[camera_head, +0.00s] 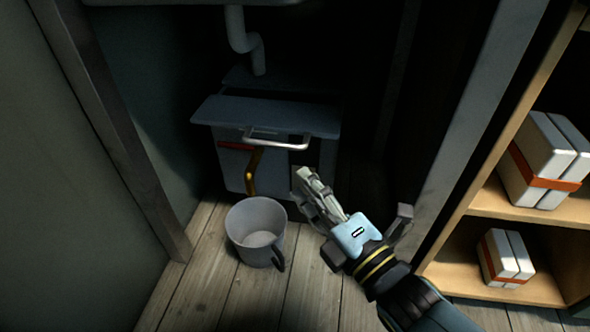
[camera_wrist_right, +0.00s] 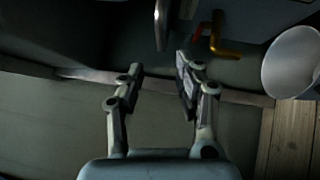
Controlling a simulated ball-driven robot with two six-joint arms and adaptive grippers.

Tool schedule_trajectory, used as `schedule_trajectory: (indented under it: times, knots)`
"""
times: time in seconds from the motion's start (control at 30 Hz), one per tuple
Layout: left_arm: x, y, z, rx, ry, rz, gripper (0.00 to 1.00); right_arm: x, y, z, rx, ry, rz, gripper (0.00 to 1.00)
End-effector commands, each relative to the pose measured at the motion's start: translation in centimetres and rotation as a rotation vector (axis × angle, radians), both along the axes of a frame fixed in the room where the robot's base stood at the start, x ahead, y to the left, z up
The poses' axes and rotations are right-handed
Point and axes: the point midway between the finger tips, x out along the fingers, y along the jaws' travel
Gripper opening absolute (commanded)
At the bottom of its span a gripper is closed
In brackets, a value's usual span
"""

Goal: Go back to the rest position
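My right gripper (camera_head: 318,195) reaches in from the lower right in the head view, in front of the grey box under the sink. In the right wrist view, its two fingers (camera_wrist_right: 160,82) stand apart with nothing between them. A grey bucket-like cup (camera_head: 256,222) with a dark handle stands upright on the wooden floor, to the left of the gripper and apart from it. The cup also shows at the right edge of the wrist view (camera_wrist_right: 292,62). My left gripper is in neither view.
A grey box (camera_head: 230,165) with a lid, a metal handle (camera_head: 276,139) and a bent brass pipe (camera_head: 252,172) stands under a white drain pipe (camera_head: 240,35). Wooden shelves (camera_head: 510,205) with white boxes (camera_head: 545,160) stand at the right. A post (camera_head: 115,120) is at left. Floor in front is clear.

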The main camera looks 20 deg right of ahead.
Motion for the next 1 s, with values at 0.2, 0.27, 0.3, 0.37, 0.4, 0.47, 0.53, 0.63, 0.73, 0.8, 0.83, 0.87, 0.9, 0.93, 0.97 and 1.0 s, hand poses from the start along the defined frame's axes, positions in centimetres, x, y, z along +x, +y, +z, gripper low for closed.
schedule_trajectory:
  times: [0.2,0.27,0.3,0.37,0.4,0.47,0.53,0.63,0.73,0.8,0.83,0.87,0.9,0.93,0.97,1.0]
  knots:
    - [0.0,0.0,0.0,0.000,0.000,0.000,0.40,-0.4,-0.1,0.0,0.000,-0.001,0.000,0.34]
    - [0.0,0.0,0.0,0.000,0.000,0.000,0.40,-0.4,-0.1,0.0,0.000,-0.001,0.000,0.34]
    - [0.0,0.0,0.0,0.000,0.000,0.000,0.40,-0.4,-0.1,0.0,0.000,-0.001,0.000,0.34]
    - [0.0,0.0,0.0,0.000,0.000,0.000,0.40,-0.4,-0.1,0.0,0.000,0.000,0.000,0.34]
    - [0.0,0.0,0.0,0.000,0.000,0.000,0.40,-0.4,-0.1,0.0,0.000,0.000,0.000,0.34]
    - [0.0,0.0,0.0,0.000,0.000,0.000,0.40,-0.4,-0.1,0.0,0.000,0.000,0.000,0.34]
    - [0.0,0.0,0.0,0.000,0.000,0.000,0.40,-0.4,-0.1,-0.1,0.000,0.001,0.000,0.34]
    - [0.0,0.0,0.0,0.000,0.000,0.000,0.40,-1.6,-0.1,-0.9,-0.004,0.026,0.003,0.34]
    - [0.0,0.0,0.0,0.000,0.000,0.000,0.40,-5.0,-0.9,-1.6,-0.016,0.076,0.011,0.34]
    - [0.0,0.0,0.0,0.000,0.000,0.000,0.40,-7.7,-2.1,-0.4,0.059,0.116,0.008,0.34]
    - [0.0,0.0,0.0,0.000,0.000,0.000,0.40,-8.8,-2.8,0.5,0.143,0.141,0.005,0.34]
    - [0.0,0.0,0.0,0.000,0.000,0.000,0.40,-9.5,-3.3,1.4,0.237,0.164,0.003,0.34]
    - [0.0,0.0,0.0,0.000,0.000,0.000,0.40,-10.2,-3.9,2.7,0.362,0.188,0.002,0.34]
    - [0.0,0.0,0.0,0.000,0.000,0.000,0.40,-10.5,-4.2,3.5,0.451,0.203,0.002,0.34]
    - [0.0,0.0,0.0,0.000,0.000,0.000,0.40,-10.8,-4.5,4.3,0.539,0.218,0.004,0.34]
    - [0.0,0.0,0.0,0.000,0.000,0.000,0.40,-11.1,-4.9,5.2,0.651,0.234,0.004,0.34]
